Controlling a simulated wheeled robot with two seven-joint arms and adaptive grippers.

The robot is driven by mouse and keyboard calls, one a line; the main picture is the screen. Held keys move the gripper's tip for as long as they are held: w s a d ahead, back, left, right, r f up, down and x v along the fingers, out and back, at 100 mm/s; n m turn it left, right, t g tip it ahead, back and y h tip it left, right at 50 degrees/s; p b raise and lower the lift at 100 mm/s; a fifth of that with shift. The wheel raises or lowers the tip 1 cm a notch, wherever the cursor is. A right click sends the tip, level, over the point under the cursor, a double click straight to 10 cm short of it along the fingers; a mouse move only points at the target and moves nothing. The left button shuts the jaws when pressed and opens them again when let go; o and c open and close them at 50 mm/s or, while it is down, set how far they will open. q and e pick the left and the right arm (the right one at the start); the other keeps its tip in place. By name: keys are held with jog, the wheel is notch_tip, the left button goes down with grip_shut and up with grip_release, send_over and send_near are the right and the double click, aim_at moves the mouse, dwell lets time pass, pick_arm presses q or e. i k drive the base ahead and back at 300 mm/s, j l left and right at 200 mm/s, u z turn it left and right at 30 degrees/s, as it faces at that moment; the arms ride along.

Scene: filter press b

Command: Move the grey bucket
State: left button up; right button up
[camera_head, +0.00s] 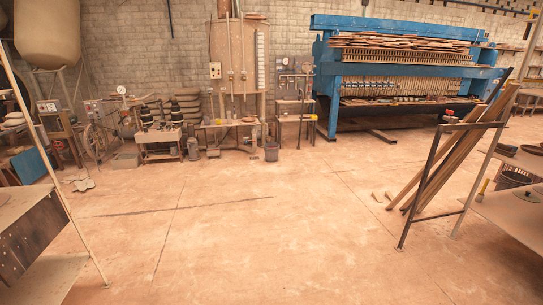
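A small dark grey bucket (271,151) stands upright on the floor at the far side of the room. It is in front of the wall equipment, between the tall tank and a small metal stand.
A wide stretch of dusty floor (250,220) is clear. A blue filter press (400,70) stands at the back right. A rack with leaning boards (460,150) and a shelf table (505,212) stand at right. A metal-framed table (30,235) stands at near left.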

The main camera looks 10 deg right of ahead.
aim_at(272, 152)
jog(key=i, duration=4.95)
jog(key=j+u, duration=0.05)
jog(key=j, duration=0.1)
